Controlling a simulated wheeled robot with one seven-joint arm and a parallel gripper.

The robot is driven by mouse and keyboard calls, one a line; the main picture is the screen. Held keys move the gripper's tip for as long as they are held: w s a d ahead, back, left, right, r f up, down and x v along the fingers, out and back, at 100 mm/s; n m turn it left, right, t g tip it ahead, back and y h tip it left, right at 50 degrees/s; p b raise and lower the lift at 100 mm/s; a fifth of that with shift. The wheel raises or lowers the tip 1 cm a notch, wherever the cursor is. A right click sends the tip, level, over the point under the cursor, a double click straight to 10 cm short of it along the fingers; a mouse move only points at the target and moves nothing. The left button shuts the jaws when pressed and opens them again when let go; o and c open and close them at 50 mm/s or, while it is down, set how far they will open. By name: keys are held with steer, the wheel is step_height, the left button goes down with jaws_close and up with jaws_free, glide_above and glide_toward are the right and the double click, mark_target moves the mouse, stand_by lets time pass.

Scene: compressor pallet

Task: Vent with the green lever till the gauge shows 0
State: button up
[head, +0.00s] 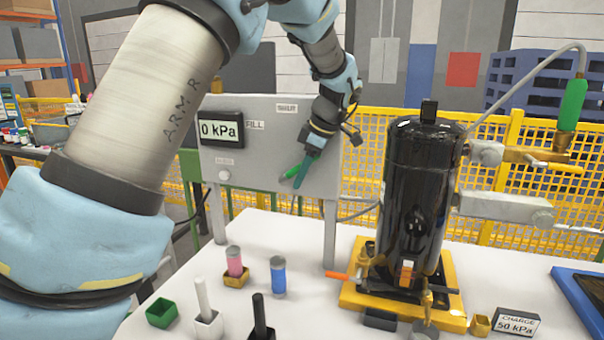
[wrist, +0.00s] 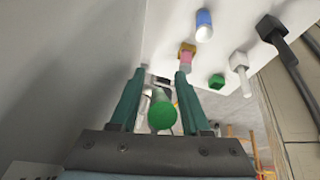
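The gauge (head: 221,130) on the grey panel (head: 262,165) reads 0 kPa. FILL is printed beside it and SHUT above. My gripper (head: 295,180) is at the panel's right part, its teal fingers pointing down and left. In the wrist view the green lever's round end (wrist: 162,115) sits between the two fingers, with a visible gap on each side. The fingers are apart and do not look closed on it. The lever's root is hidden behind its end, and my gripper covers part of the panel in the head view.
A black compressor (head: 415,195) stands on a yellow pallet (head: 365,293) to the right, with a hose and valves. On the white table are pink (head: 234,262) and blue (head: 278,276) cylinders, a green box (head: 161,313), and white and black posts. A card (head: 516,323) reads CHARGE 50 kPa.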

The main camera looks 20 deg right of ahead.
jaws_close()
stand_by(1.2)
